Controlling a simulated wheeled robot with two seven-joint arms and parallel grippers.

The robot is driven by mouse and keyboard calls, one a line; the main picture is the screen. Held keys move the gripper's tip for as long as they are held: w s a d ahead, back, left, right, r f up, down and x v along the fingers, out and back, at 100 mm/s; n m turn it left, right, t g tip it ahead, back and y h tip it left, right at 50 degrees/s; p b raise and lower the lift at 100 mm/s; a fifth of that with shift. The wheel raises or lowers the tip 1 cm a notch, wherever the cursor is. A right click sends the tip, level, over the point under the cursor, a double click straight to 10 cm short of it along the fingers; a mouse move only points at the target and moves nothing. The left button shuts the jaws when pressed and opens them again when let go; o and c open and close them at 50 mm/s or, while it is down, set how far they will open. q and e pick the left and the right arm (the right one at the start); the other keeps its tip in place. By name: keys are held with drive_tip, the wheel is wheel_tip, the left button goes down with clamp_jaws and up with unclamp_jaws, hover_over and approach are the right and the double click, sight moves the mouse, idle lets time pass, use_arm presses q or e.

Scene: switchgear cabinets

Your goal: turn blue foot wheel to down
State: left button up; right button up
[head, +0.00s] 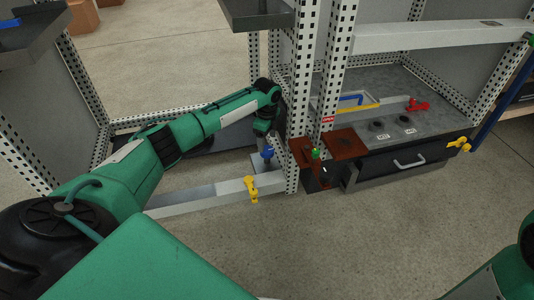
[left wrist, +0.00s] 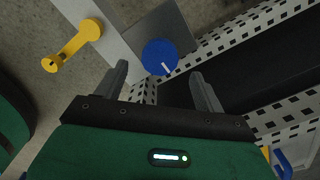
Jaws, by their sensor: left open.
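The blue foot wheel (head: 267,153) is a small knob low on the cabinet frame, just below my left gripper (head: 264,132) in the head view. In the left wrist view the blue foot wheel (left wrist: 160,57) is a round disc with a short white mark near its lower right edge. My left gripper (left wrist: 159,77) is open, its two fingers apart. The wheel lies ahead of the gap between them, and no finger visibly touches it. My right gripper is out of view.
A yellow handle (head: 251,188) sits on the pale beam (head: 205,193) near the wheel; the yellow handle also shows in the left wrist view (left wrist: 76,45). A perforated post (head: 295,110) stands right of the wheel. A drawer unit (head: 408,162) is farther right. Open floor lies in front.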

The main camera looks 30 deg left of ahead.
sight(267, 150)
use_arm(q)
drive_tip(key=shift+f+b, duration=1.2)
drive_tip(key=shift+f, duration=1.15)
drive_tip(key=c, duration=1)
